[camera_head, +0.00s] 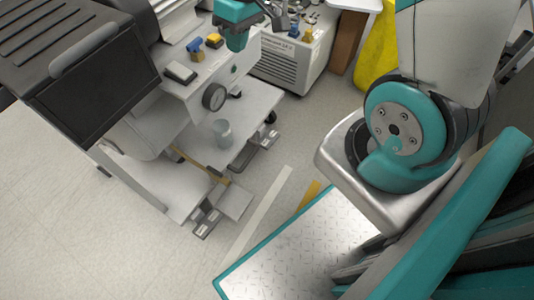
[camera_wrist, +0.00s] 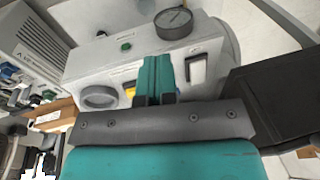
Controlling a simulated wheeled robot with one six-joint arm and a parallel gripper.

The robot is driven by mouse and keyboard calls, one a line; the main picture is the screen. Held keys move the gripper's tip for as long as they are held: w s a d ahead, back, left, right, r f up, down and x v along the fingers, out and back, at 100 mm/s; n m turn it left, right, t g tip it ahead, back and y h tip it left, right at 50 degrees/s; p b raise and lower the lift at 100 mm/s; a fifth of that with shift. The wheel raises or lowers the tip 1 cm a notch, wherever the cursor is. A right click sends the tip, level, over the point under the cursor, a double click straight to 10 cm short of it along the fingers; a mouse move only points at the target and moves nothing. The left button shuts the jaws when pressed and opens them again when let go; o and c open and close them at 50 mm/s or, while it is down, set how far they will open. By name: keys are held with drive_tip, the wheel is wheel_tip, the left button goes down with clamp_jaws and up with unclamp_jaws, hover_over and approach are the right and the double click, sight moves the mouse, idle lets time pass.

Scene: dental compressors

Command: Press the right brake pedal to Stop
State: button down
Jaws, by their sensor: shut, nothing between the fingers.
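The wheeled compressor cart (camera_head: 160,130) stands at the left of the head view. At its near lower corner is a grey pedal assembly (camera_head: 207,221) with a flat plate (camera_head: 235,203) beside it. A second pedal-like foot (camera_head: 264,137) shows further back on the right side. I cannot read any Stop marking. My gripper (camera_head: 237,46) is above the cart's front panel, well above the pedals. In the wrist view its teal fingers are together and empty, pointing at the panel with the gauge (camera_wrist: 173,22) and white switch (camera_wrist: 197,68). No pedal shows in the wrist view.
A grey cup-like cylinder (camera_head: 222,132) stands on the cart's lower shelf (camera_head: 180,196). Blue and yellow valves (camera_head: 197,52) sit on the panel. Another compressor (camera_head: 285,65) and a yellow bag (camera_head: 378,60) are behind. The floor (camera_head: 110,240) in front is clear.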

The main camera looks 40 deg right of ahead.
drive_tip(key=b, duration=1.1)
hover_over(266, 144)
drive_tip(key=w, duration=0.1)
drive_tip(key=s+d+f+x, duration=0.1)
drive_tip(key=d+x, duration=0.2)
drive_tip(key=x, duration=0.9)
drive_tip(key=d+x, duration=0.2)
drive_tip(key=x, duration=1.1)
drive_tip(key=d+f+g, duration=0.1)
drive_tip(key=d+f, duration=0.3)
drive_tip(key=f, duration=0.8)
drive_tip(key=shift+w+d+f+g, duration=0.15)
drive_tip(key=shift+d+f+g, duration=0.05)
drive_tip(key=shift+f+g, duration=0.1)
drive_tip(key=b+x, duration=0.9)
drive_tip(key=x, duration=0.5)
drive_tip(key=shift+a, duration=0.2)
drive_tip(key=shift+a+r+p, duration=0.1)
drive_tip(key=shift+r+p, duration=0.05)
drive_tip(key=shift+p, duration=0.2)
